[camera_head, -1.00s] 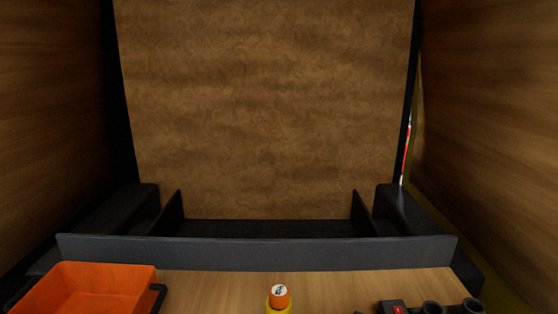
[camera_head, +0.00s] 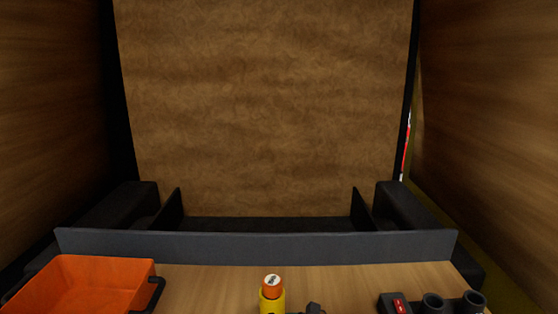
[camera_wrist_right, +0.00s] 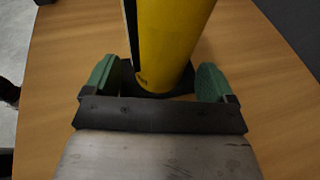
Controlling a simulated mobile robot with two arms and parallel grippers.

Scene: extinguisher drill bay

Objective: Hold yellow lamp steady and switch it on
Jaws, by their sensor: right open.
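The yellow lamp (camera_head: 272,297) stands on the wooden table at the bottom centre of the head view. It has an orange top with a pale round mark; its lower part is cut off by the picture edge. In the right wrist view the lamp's yellow body (camera_wrist_right: 175,40) rises between the green fingers of my right gripper (camera_wrist_right: 158,78). The gripper is open, with one finger on each side of the lamp. A dark piece, apparently part of my right gripper (camera_head: 313,309), shows just right of the lamp in the head view. My left gripper is not recognisable in either view.
An orange tray (camera_head: 85,285) with dark handles is at the front left. A black holder (camera_head: 410,304) with a red switch and round cups is at the front right. A grey ledge (camera_head: 255,246) runs behind the table. Bare table lies on both sides of the lamp.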

